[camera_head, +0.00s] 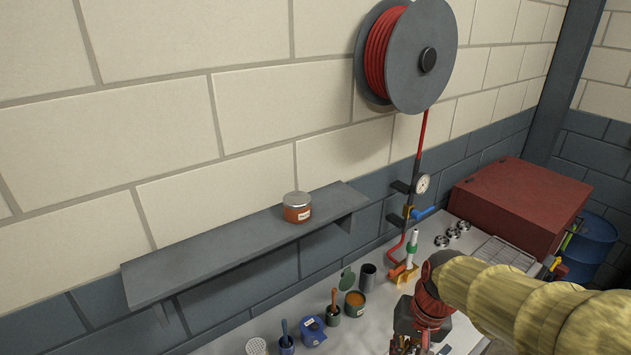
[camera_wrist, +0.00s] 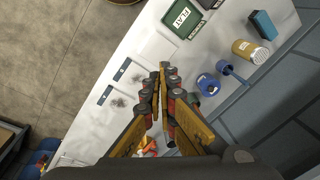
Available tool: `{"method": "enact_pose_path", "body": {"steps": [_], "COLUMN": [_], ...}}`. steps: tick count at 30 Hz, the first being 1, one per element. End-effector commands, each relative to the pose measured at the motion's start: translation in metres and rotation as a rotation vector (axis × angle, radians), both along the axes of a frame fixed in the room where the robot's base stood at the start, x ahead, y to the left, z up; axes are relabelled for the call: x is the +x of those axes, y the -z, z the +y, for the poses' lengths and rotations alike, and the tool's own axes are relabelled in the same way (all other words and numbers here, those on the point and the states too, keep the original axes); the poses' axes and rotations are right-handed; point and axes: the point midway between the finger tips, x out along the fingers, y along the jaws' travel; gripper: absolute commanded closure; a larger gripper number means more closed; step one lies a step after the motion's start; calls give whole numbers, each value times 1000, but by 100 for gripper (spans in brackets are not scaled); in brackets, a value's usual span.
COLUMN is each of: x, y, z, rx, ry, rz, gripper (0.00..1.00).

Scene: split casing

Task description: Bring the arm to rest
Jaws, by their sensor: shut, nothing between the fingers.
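My gripper (camera_wrist: 160,72) is in the middle of the wrist view, its two yellow and dark fingers close together at the tips with nothing between them. It hangs above the pale workbench (camera_wrist: 140,55). In the head view my arm reaches in from the lower right, and the wrist is low in the picture over the bench (camera_head: 455,250). The fingertips are cut off or hidden at the bottom edge there.
A grey wall shelf (camera_head: 230,243) carries an orange jar (camera_head: 297,208). A red cabinet (camera_head: 520,205) stands at the right, below a hose reel (camera_head: 420,55).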

Motion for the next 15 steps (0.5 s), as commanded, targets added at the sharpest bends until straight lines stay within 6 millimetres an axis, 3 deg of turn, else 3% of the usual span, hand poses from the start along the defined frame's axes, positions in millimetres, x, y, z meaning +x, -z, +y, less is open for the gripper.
{"method": "enact_pose_path", "body": {"steps": [6, 15], "x": [-57, -100], "y": [15, 29], "z": [-14, -19], "rx": [-109, -185], "ry": [-155, -193], "rz": [-112, -331], "gripper": [100, 100]}}
